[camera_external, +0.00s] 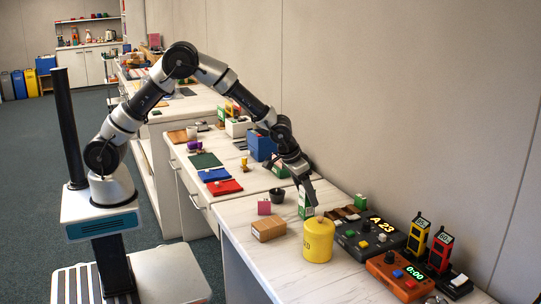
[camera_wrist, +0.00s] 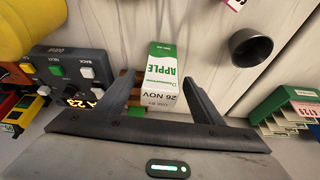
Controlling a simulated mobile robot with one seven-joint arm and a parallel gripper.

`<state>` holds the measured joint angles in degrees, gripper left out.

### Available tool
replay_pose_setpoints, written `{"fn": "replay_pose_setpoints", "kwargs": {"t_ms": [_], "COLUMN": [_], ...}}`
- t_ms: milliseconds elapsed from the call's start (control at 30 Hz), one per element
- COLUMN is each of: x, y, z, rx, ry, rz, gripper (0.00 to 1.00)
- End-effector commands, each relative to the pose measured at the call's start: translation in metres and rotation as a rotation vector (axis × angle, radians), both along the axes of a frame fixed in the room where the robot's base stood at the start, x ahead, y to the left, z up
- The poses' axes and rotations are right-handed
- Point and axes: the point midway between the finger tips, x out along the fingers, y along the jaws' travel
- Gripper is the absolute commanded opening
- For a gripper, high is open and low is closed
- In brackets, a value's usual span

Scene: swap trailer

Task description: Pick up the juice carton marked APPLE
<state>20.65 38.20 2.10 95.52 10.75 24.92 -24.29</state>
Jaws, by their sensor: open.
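The juice carton marked APPLE (camera_wrist: 163,75) is white and green and stands upright in the wrist view, its label facing the camera. My gripper (camera_wrist: 160,90) is open, with one finger to the left and one to the right of the carton's near end. I cannot tell whether either finger touches it. In the external view the carton (camera_external: 305,203) shows as a green and white box, partly hidden behind my gripper (camera_external: 306,200), which reaches down over the counter.
A yellow canister (camera_external: 318,240) stands close in front of the carton. A dark cup (camera_wrist: 250,47) is to its right in the wrist view. A control box (camera_wrist: 72,72) with buttons lies to its left. A cardboard box (camera_external: 269,229) sits on the counter (camera_external: 285,275).

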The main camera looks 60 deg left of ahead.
Motion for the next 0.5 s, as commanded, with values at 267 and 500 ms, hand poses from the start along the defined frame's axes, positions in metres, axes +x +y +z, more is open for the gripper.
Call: {"fn": "replay_pose_setpoints", "kwargs": {"t_ms": [267,500], "x": [0.0036,0.0035], "y": [-0.0006,-0.0005], "z": [-0.0088,-0.0086], "rx": [0.000,0.000], "ry": [0.000,0.000], "rz": [-0.001,-0.001], "gripper": [0.61,0.32]}}
